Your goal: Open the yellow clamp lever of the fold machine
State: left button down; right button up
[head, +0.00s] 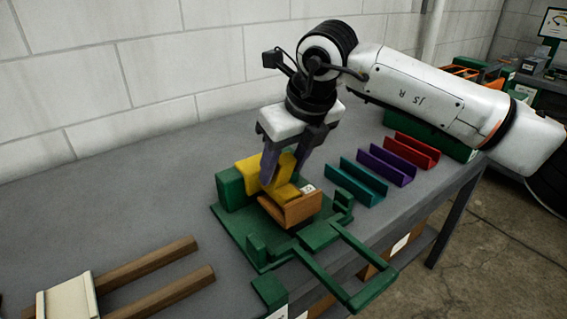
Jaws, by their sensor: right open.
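The fold machine (232,231) is a green base with green blocks and an orange block (291,211) in its middle, standing on the grey bench. Its yellow clamp lever (246,173) shows at the upper left of the orange block. My right gripper (284,183) points down over the machine with its fingers apart. One finger is in front of the yellow part and the other is to its right. The fingers hide some of the lever, and I cannot tell whether they touch it. My left gripper is not in view.
Teal (357,181), purple (386,165) and red (411,150) channel pieces lie on the bench (150,200) right of the machine. A green frame (345,265) juts out at the machine's front. Wooden rails (150,265) with a cream block (68,300) lie at the front left. The back left bench is clear.

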grip_shut()
jog(key=shift+w+a+r, duration=0.1)
jog(key=shift+w+r, duration=0.1)
jog(key=shift+r, duration=0.2)
